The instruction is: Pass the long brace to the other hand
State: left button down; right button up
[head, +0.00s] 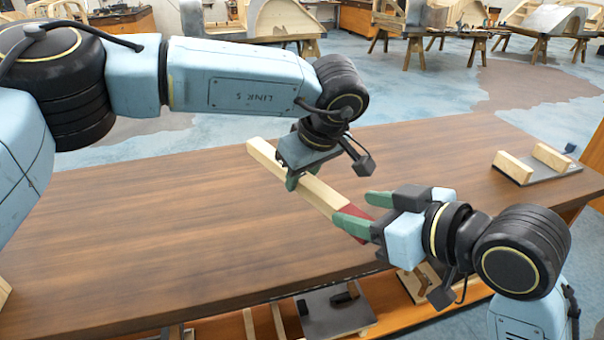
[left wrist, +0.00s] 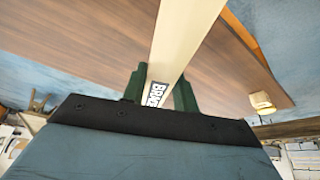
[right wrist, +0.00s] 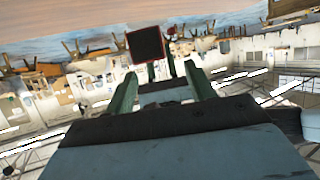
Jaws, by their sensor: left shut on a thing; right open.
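The long brace (head: 322,192) is a pale wooden bar with a red end (head: 358,208). My left gripper (head: 299,176) is shut on it near its middle and holds it above the table, slanting down to the right. In the left wrist view the brace (left wrist: 183,45) runs between the fingers, with a partly hidden printed label. My right gripper (head: 364,210) is open, with its fingers at the red end. In the right wrist view the brace's dark, red-edged end face (right wrist: 147,45) shows just beyond the open fingers (right wrist: 163,78); I cannot tell whether they touch.
The wooden table (head: 150,225) is mostly clear. A grey plate with two pale blocks (head: 515,167) lies at its right end. Below the front edge, a shelf holds a grey plate (head: 335,315) and other wooden parts. Workbenches with wooden frames stand far behind.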

jog(key=w+d+f+n+h, duration=0.1)
jog(key=w+d+f+n, duration=0.1)
jog(key=w+d+f, duration=0.3)
jog(key=w+d+f+n+g, duration=0.1)
jog(key=d+f+n, duration=0.15)
jog(key=f, duration=0.55)
jog(key=w+d+f+n+h, duration=0.1)
jog(key=w+d+f, duration=0.3)
jog(key=f, duration=0.2)
jog(key=s+d+f+m+g+h, duration=0.1)
jog(key=s+d+f+m+h, duration=0.15)
jog(key=f, duration=0.75)
jog(key=s+d+f+m+h, duration=0.15)
jog(key=d+f+m, duration=0.25)
jog(key=f, duration=0.7)
jog(key=s+d+f+m+g+h, duration=0.3)
jog(key=s+f+m, duration=0.1)
jog(key=s+f, duration=1.5)
jog(key=s+a+f+g, duration=0.1)
jog(key=s+f, duration=0.3)
jog(key=s, duration=0.8)
jog(key=s+a+f+m+g, duration=0.1)
jog(key=s+f, duration=0.3)
jog(key=s, duration=0.8)
jog(key=shift+s+a+f+g, duration=0.2)
jog(key=shift+s+g, duration=0.05)
jog(key=shift+g, duration=0.55)
